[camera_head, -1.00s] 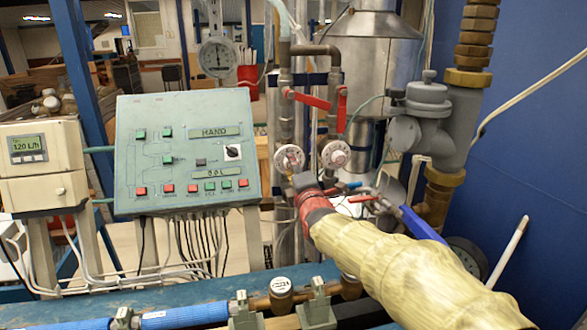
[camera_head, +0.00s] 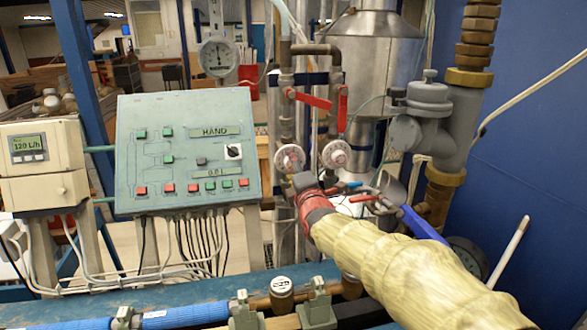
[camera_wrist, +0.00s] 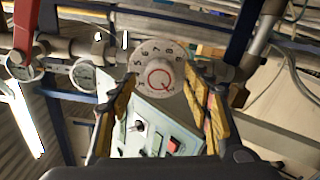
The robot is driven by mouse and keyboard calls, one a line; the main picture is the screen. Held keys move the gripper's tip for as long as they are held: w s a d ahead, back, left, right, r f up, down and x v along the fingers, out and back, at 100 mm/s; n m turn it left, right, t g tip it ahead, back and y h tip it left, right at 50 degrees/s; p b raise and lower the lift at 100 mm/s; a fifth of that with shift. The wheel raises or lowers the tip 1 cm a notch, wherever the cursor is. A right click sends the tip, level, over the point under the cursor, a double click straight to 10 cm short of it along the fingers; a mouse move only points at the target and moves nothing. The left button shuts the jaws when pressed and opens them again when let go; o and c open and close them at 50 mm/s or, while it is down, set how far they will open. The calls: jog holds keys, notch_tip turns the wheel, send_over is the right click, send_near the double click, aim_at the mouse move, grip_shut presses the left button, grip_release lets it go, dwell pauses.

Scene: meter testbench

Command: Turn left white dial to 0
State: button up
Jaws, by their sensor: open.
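The left white dial (camera_head: 290,158) is on the left pipe in the head view, facing forward, with the right white dial (camera_head: 336,153) beside it. In the wrist view, a round white dial with numbers and a red ring (camera_wrist: 160,75) sits centrally; it appears to be the left one. My gripper (camera_wrist: 160,82) is open, its yellowish fingers on either side of this dial. I cannot tell whether they touch it. In the head view, only the back of my gripper shows, just below the dials; its fingers are hidden. The dial's exact setting is unclear.
Red lever handles (camera_head: 308,99) are above the dials. A green control panel (camera_head: 187,152) with buttons stands to the left, and grey meter pipework (camera_head: 440,125) to the right. A blue-handled valve (camera_head: 420,224) lies close to my arm.

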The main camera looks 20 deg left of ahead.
jog(key=v, duration=1.2)
jog(key=shift+s, duration=0.1)
